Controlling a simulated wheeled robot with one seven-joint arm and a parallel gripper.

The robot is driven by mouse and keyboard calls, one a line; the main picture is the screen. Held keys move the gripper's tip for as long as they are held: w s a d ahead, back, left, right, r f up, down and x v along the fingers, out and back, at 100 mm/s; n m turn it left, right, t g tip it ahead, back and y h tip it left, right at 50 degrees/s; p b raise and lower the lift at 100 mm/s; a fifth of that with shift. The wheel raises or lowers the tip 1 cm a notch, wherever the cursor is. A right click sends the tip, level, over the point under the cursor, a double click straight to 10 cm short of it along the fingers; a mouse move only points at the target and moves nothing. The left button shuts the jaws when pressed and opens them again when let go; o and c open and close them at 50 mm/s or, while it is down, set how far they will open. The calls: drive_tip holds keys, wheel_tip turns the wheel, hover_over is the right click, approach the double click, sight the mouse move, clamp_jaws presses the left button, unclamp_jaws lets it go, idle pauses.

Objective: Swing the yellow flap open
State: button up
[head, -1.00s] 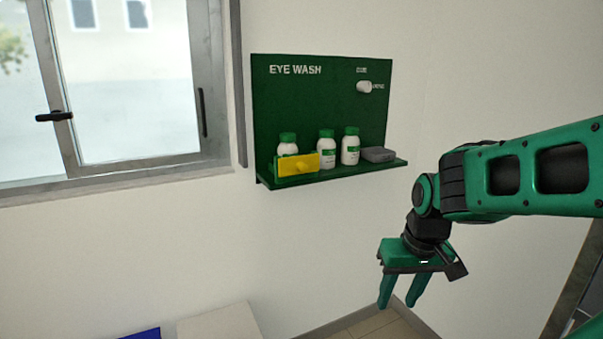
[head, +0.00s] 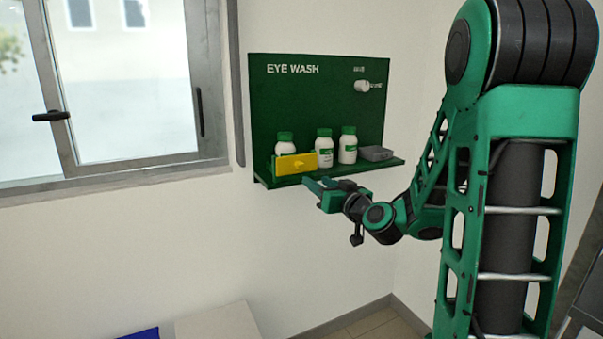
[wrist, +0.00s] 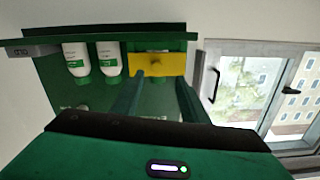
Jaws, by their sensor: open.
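The yellow flap (head: 296,163) stands upright at the left front of the green eye wash shelf, across the front of a white bottle with a green cap (head: 285,143). Its knob shows on its face. The flap also shows in the wrist view (wrist: 158,64), upside down, beyond my fingers. My gripper (head: 310,183) is open and empty, just below and in front of the flap's right part. In the wrist view my two fingers (wrist: 157,85) point toward the flap, with the knob between their lines. I cannot tell whether a fingertip touches it.
Two more white bottles (head: 325,150) (head: 348,147) and a grey box (head: 376,153) stand along the shelf to the right. A small white knob (head: 362,86) sits on the green panel (head: 310,100). A window (head: 135,90) is at the left. A pale box top (head: 215,322) lies below.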

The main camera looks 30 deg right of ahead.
sight(302, 168)
drive_tip(key=w, duration=1.1)
drive_tip(key=shift+d+r, duration=0.2)
drive_tip(key=shift+d, duration=0.05)
drive_tip(key=shift+c, duration=0.2)
clamp_jaws()
